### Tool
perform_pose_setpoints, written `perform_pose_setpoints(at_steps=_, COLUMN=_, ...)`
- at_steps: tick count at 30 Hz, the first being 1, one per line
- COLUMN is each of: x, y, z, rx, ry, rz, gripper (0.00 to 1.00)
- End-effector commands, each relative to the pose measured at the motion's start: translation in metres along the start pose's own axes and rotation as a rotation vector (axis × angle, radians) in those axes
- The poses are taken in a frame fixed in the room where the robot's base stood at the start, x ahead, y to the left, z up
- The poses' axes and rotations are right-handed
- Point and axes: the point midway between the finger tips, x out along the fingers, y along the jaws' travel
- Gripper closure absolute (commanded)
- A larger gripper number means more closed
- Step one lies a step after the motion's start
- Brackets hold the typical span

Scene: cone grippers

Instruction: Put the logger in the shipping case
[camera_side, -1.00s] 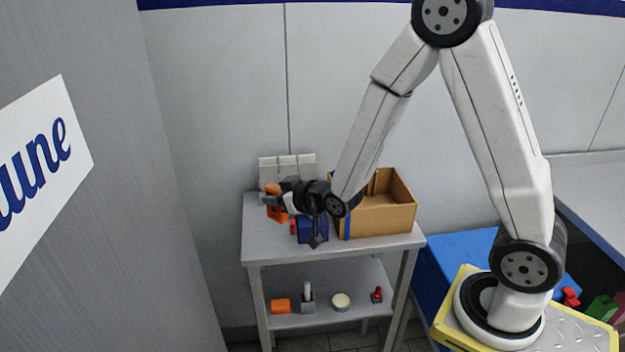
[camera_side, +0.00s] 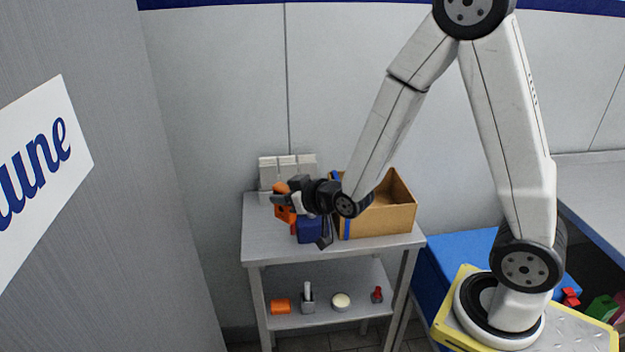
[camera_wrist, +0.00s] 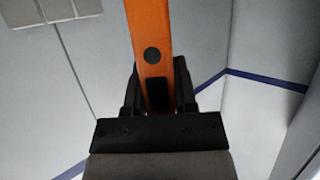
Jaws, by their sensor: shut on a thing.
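My gripper (camera_side: 284,200) is at the left end of the arm, above the upper shelf of a grey table. It is shut on an orange bar-shaped thing, which I take to be the logger (camera_side: 285,214); orange shows above and below the fingers. In the wrist view the orange logger (camera_wrist: 149,30) stands out from between the black jaws (camera_wrist: 158,90) and has a dark round spot. An open brown cardboard box with a blue stripe, likely the shipping case (camera_side: 385,222), stands to the right, partly hidden by my arm.
A dark blue block (camera_side: 309,230) is just below and right of my gripper. White boxes (camera_side: 287,168) stand at the back. The lower shelf (camera_side: 325,318) holds an orange piece (camera_side: 281,306), a white pot (camera_side: 341,302) and a red item (camera_side: 377,294). The upper shelf's front left is clear.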

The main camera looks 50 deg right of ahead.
Motion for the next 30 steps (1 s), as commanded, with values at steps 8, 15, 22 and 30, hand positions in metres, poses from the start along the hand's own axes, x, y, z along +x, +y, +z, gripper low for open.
perform_pose_setpoints(at_steps=8, x=0.002, y=0.0, z=-0.006, rx=0.037, ry=0.003, rz=0.085, gripper=1.0)
perform_pose_setpoints(at_steps=15, x=0.001, y=0.002, z=-0.008, rx=0.084, ry=0.001, rz=0.197, gripper=1.0)
perform_pose_setpoints(at_steps=22, x=-0.003, y=0.003, z=-0.007, rx=0.129, ry=0.002, rz=0.309, gripper=1.0)
perform_pose_setpoints(at_steps=30, x=-0.013, y=0.004, z=0.0, rx=0.186, ry=0.0, rz=0.45, gripper=1.0)
